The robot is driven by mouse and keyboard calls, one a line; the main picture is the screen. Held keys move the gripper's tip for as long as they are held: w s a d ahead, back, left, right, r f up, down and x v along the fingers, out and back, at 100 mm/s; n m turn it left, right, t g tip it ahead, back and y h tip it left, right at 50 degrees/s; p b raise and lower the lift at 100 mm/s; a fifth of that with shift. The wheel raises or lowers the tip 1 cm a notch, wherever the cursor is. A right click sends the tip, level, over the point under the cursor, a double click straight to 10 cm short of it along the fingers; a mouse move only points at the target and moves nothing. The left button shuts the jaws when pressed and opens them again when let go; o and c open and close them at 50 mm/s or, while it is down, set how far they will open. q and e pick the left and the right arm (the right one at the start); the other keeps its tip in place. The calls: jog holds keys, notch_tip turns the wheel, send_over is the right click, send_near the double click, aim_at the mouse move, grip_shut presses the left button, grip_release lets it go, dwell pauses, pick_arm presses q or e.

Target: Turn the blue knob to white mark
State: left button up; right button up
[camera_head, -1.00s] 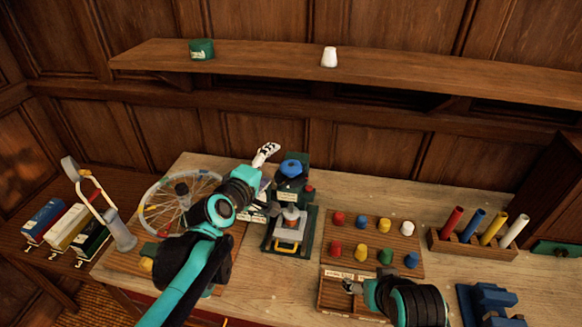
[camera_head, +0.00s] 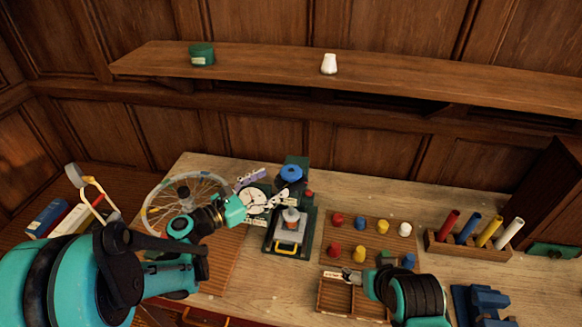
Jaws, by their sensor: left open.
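The blue knob (camera_head: 291,173) sits on top of a dark green device (camera_head: 297,163) at the back middle of the bench. The white mark is too small to make out. My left gripper (camera_head: 284,198) reaches in from the left, with its pale fingers open just in front of and left of the knob. I cannot tell whether they touch the device. My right gripper (camera_head: 346,276) is low over the wooden tray at the front right, partly hidden by its own arm, and its jaw state is unclear.
A spoked wheel (camera_head: 160,212) is at left. A board of coloured pegs (camera_head: 343,235) and a rack of coloured tubes (camera_head: 460,246) are at right. A shelf (camera_head: 420,77) runs above.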

aim_at(291, 171)
pick_arm(q)
jog(key=shift+r, duration=0.1)
jog(key=x, duration=0.7)
jog(key=shift+w+d+r+b, duration=0.15)
jog(key=shift+d+b, duration=0.15)
jog(key=shift+b, duration=0.05)
jog(key=c, duration=1.2)
